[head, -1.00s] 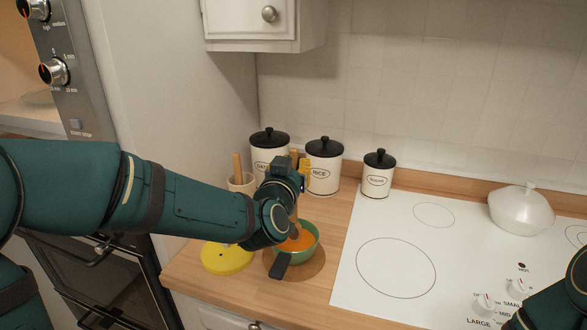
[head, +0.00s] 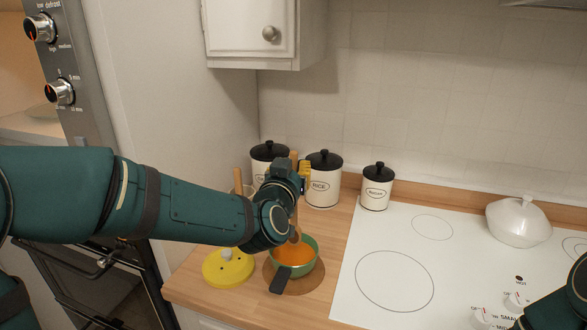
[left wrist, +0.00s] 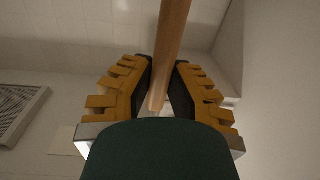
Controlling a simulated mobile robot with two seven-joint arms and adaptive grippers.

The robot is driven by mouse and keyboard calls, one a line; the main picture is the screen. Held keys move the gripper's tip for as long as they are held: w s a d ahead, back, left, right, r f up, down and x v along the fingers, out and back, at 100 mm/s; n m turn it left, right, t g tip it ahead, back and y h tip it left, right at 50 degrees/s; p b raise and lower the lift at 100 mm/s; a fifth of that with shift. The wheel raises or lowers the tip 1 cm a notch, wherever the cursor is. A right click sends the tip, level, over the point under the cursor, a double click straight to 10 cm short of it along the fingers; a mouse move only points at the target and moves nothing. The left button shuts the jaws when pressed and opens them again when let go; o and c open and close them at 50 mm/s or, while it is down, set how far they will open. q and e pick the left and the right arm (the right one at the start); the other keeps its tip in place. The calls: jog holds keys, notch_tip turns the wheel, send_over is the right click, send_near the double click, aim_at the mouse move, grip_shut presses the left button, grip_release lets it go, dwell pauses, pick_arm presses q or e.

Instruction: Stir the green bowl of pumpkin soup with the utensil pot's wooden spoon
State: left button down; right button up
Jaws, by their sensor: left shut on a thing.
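The green bowl (head: 307,267) of orange pumpkin soup (head: 294,254) stands on the wooden counter in the head view, with a dark handle pointing to the front left. My left gripper (head: 301,172) is above and behind it, shut on the wooden spoon (head: 295,236). The spoon's shaft (left wrist: 170,45) shows between the yellow fingers (left wrist: 158,88) in the left wrist view. The spoon's lower end is at the soup's back edge; I cannot tell how deep it is. The utensil pot (head: 249,189) is mostly hidden behind my arm, with a wooden handle (head: 238,181) sticking up. My right gripper is out of view.
A yellow lid (head: 228,268) lies left of the bowl. Black-lidded canisters (head: 323,192) stand along the wall behind. The white cooktop (head: 400,255) with a white lidded pot (head: 518,222) is to the right. A cabinet (head: 250,30) hangs above.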

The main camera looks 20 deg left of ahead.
aim_at(293, 151)
pick_arm(q)
jog(key=shift+r, duration=0.15)
jog(key=shift+r+p, duration=1.9)
jog(key=shift+r, duration=0.5)
